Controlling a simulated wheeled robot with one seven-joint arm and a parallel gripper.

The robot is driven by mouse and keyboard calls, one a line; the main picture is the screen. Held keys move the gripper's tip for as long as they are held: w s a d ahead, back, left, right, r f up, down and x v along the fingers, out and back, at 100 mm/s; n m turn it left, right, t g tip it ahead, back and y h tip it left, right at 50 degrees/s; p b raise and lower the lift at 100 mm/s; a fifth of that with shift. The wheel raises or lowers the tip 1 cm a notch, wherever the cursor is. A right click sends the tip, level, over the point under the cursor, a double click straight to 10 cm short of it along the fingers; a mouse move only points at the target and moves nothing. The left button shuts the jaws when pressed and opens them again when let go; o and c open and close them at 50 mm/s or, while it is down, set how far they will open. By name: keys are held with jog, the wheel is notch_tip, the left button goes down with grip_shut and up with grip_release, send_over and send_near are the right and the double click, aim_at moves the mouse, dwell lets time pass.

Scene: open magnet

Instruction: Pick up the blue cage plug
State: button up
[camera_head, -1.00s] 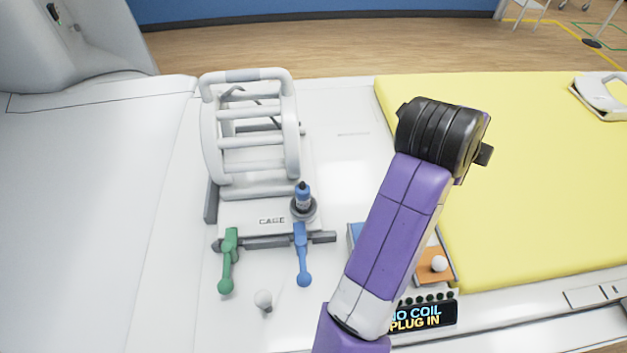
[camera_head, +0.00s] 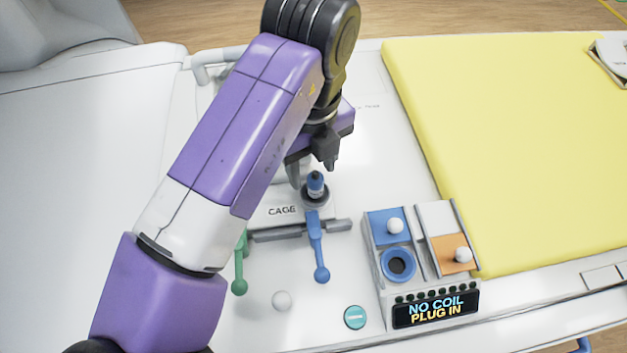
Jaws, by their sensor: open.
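The blue cage plug (camera_head: 316,185) stands upright in a dark round holder on the base marked CAGE (camera_head: 282,210). It has a dark tip and a pale band. My gripper (camera_head: 312,172) hangs pointing down just above and behind the plug, its two dark fingers apart and empty. One finger is to the left of the plug's top and the other is above it to the right. I cannot tell the exact depth gap. My purple arm hides most of the white cage (camera_head: 205,70).
A blue lever (camera_head: 317,250) and a green lever (camera_head: 240,270) stand in front of the base. At right is a socket box with a blue ring socket (camera_head: 398,265), sliding covers and a NO COIL PLUG IN display (camera_head: 436,308). A yellow mat (camera_head: 500,140) lies behind it.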

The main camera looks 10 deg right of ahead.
aim_at(315, 186)
jog(key=shift+w+d+f+p, duration=0.15)
jog(key=shift+f+p, duration=0.15)
jog(key=shift+f, duration=1.05)
jog(key=shift+w+d+f+p, duration=0.15)
jog(key=shift+f+p, duration=0.1)
jog(key=shift+f, duration=1.05)
grip_shut()
